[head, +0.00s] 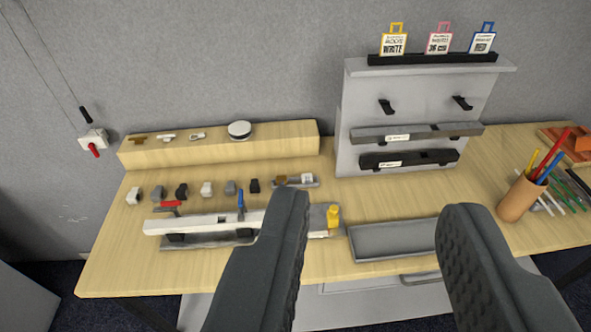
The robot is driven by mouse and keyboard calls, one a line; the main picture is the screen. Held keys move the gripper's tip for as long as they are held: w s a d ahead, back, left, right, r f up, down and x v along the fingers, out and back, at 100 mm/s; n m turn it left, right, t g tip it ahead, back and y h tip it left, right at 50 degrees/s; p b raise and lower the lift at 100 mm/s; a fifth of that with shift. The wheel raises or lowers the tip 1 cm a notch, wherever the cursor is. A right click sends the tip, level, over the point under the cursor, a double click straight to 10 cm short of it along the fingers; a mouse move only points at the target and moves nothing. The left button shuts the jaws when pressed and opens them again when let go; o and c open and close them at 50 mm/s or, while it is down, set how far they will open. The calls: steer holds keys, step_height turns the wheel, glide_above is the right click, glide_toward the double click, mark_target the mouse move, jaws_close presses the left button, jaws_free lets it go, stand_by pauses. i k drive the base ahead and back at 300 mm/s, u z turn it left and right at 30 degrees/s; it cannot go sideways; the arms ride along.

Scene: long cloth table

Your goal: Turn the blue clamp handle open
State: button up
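The blue clamp handle (240,205) stands upright on a long white bar fixture (205,223) on the wooden table. A red handle (171,205) lies flat near the left end of the same bar, and a yellow piece (333,217) stands at its right end. My gripper (375,225) is open and empty in the foreground, its two dark fingers wide apart. The left finger covers part of the fixture to the right of the blue handle. The fingers appear nearer to the camera than the fixture, and I see no contact with the handle.
Several small clamps (207,189) line the table (110,270) behind the fixture, before a raised wooden step (220,146). A grey tray (395,240) lies between my fingers. A grey rack (415,110) stands behind. A pencil cup (518,200) is at right.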

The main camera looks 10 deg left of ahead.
mark_target(241, 204)
steer(key=z, duration=0.15)
steer(key=i, duration=1.55)
steer(key=u, duration=0.65)
